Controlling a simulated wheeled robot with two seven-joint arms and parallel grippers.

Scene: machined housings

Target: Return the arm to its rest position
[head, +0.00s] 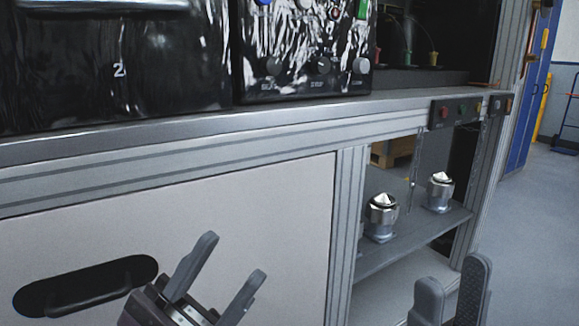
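My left gripper (226,273) is at the lower middle-left, in front of the pale cabinet panel. Its two grey fingers are spread apart with nothing between them. My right gripper (452,287) is at the lower right edge of the picture, in front of the lower shelf area. Its two fingers show with a small gap between their tips, and I see nothing held there. Its lower part is cut off by the picture's bottom edge. Two shiny metal housings, a nearer one (382,217) and a farther one (440,192), stand upright on the shelf, apart from both grippers.
A workbench edge (200,131) runs across the view, with a control panel (305,50) above. The cabinet panel (230,225) has a black recessed handle (85,287). A grey shelf (405,246) holds the housings. A button box (460,112) sits on the bench edge. Floor is open at right.

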